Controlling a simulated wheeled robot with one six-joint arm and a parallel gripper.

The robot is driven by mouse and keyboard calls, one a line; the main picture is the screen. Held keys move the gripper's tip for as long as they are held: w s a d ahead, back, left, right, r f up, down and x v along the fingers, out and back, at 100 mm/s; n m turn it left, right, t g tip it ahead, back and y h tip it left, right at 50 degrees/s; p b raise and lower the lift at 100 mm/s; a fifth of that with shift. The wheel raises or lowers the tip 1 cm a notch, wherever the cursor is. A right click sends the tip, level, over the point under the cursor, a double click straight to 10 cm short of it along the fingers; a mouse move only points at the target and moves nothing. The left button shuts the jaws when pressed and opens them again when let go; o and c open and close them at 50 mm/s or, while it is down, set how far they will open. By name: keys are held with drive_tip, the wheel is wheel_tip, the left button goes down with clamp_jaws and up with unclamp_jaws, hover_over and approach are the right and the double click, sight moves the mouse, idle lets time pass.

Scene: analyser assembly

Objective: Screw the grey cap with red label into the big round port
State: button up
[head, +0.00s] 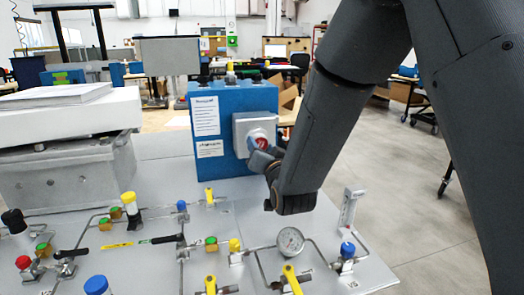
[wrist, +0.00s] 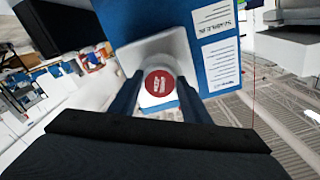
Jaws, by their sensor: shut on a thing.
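The grey cap with the round red label (wrist: 159,83) is between the two fingers of my gripper (wrist: 157,98) in the wrist view, its label facing the camera. In the head view the cap (head: 260,140) sits at the front of a pale square block (head: 243,127) on the blue analyser box (head: 205,93). My gripper (head: 265,157) is shut on the cap from the front right. The big round port is not visible; the cap and block cover that area, and I cannot tell how deep the cap sits.
A grey panel (head: 140,268) in front carries thin pipes, coloured valves and a round gauge (head: 290,241). A grey metal box (head: 70,175) with papers on top stands at the left. Open floor (head: 410,190) lies at the right.

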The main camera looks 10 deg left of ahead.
drive_tip(key=m+b, duration=0.1)
drive_tip(key=m, duration=0.4)
drive_tip(key=shift+a+b, duration=0.1)
drive_tip(key=shift+b, duration=0.2)
drive_tip(key=m+b, duration=0.1)
drive_tip(key=m, duration=0.3)
drive_tip(key=shift+r+m+b, duration=0.1)
drive_tip(key=shift+m+b, duration=0.25)
drive_tip(key=shift+m, duration=0.05)
drive_tip(key=m+b, duration=0.2)
drive_tip(key=m, duration=0.3)
drive_tip(key=m+b, duration=0.2)
drive_tip(key=m, duration=0.2)
drive_tip(key=shift+a+r, duration=0.1)
drive_tip(key=o, duration=1.2)
